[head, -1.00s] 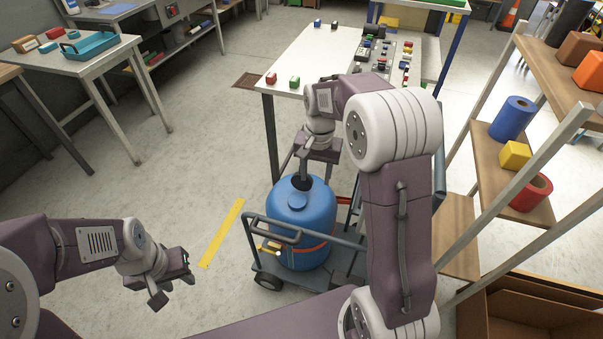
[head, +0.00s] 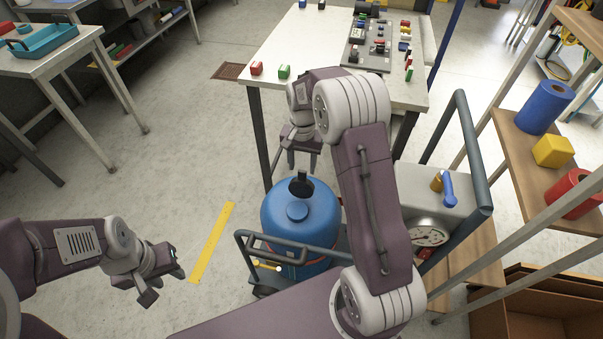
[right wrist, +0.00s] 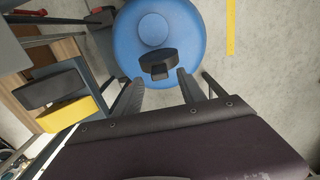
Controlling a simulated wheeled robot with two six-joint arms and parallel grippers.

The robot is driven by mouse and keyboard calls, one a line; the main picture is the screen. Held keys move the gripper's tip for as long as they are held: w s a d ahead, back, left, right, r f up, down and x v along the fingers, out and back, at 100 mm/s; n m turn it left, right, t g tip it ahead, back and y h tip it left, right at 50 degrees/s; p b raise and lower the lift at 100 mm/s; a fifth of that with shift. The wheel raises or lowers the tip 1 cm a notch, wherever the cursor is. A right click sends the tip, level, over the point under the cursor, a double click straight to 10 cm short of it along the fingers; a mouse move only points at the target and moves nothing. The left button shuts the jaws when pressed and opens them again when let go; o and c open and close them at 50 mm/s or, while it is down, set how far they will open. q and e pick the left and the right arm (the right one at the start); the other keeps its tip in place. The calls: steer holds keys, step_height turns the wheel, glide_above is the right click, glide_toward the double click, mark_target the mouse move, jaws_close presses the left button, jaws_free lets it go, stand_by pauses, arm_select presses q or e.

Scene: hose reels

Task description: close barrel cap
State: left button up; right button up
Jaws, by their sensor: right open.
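The blue barrel (head: 299,222) stands upright on a cart. Its black cap (head: 301,187) is at the far side of the barrel top, behind a round blue boss (head: 297,211). In the right wrist view the cap (right wrist: 157,58) looks tilted up rather than flat; its exact angle is unclear. My right gripper (head: 302,160) is open and empty, just beyond the cap. In the right wrist view its fingers (right wrist: 161,92) are spread on either side of the cap, apart from it. My left gripper (head: 163,284) is open and empty, well left of the barrel.
The cart's grey handle rail (head: 272,245) runs in front of the barrel. A grey box-like cart part (head: 435,192) stands to the right. A white table (head: 320,50) is behind, and a wooden shelf (head: 530,150) is at right.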

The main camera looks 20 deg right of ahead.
mark_target(302, 171)
steer(key=shift+f+b, duration=0.35)
steer(key=shift+f, duration=1.5)
jaws_close()
